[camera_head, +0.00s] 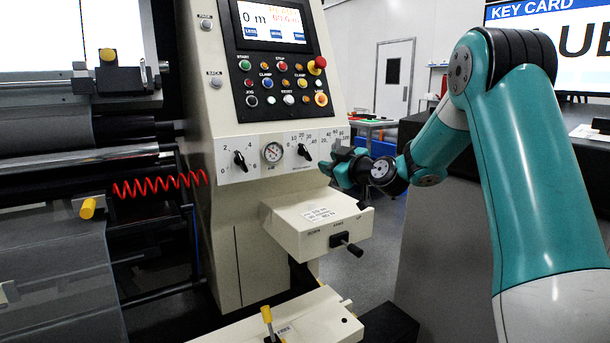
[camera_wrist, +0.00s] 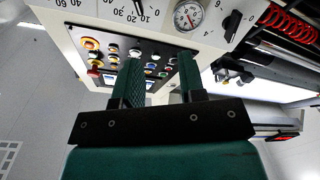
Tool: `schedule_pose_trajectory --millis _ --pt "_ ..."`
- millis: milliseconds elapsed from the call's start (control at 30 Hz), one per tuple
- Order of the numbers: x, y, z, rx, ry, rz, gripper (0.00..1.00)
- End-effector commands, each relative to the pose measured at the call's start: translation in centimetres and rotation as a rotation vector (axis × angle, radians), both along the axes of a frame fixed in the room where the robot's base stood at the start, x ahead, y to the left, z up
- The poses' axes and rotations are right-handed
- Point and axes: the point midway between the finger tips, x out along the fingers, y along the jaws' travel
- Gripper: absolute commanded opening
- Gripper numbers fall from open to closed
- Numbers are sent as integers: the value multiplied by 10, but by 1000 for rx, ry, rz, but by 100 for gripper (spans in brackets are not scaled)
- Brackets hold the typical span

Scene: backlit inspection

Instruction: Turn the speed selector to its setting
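Left of the knob are a round gauge (camera_head: 273,152) and a second pointer knob (camera_head: 240,160). Above is a button panel (camera_head: 285,85) with a screen. Below, a cream box (camera_head: 310,222) with a lever (camera_head: 347,244) juts out.

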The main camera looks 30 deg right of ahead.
Motion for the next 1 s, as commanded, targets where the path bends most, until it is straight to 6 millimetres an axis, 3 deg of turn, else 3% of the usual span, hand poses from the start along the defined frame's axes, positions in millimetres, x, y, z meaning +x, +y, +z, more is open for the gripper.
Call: schedule_pose_trajectory --millis 67,167,367,700,1000 --pt "3 -23 -8 -26 -42 -47 37" --pt "9 -30 -6 -39 -62 -64 37" --pt "43 -27 -3 -40 -62 -60 37" --pt "120 -23 -5 -38 -60 -60 37" --pt "165 -23 -6 -37 -58 -62 37"
